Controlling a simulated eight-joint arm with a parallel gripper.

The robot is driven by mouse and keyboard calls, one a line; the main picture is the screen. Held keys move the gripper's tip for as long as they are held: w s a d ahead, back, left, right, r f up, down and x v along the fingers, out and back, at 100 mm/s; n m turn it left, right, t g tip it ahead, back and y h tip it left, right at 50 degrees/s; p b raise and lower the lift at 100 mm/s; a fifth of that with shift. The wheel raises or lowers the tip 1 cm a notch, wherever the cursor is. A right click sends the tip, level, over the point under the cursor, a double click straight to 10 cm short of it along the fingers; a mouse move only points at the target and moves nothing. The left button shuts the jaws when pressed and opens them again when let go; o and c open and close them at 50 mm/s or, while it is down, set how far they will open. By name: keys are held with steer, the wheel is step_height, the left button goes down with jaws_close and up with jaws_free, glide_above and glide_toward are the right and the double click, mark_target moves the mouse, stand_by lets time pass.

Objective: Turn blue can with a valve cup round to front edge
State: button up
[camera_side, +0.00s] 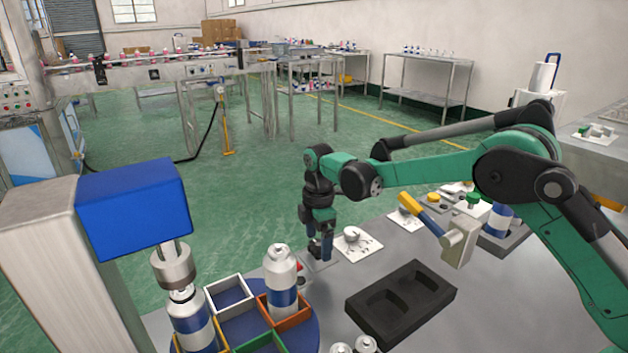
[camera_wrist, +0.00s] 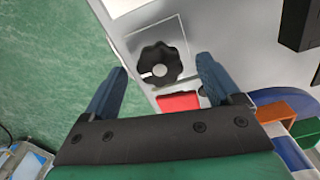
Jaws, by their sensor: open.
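A blue round turntable (camera_side: 313,325) at the lower left carries white, orange, green and yellow compartments. A white can with a blue band (camera_side: 282,291) stands upright in the orange compartment (camera_side: 304,316). Another blue-banded can (camera_side: 192,325) stands in the yellow compartment, beneath the press head (camera_side: 173,266). I cannot tell the valve cups apart clearly. My gripper (camera_side: 320,253) points down, open and empty, just behind the turntable. In the wrist view, a black lobed knob (camera_wrist: 160,64) on a pale square plate lies between the fingers (camera_wrist: 162,72); contact is not clear.
A red block (camera_wrist: 178,102) sits beside the knob. A dark tray with two recesses (camera_side: 400,302) lies right of the turntable. The blue-topped press (camera_side: 133,207) rises at the left.

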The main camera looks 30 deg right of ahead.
steer(key=shift+f, duration=0.2)
jaws_close()
steer(key=shift+m, duration=0.3)
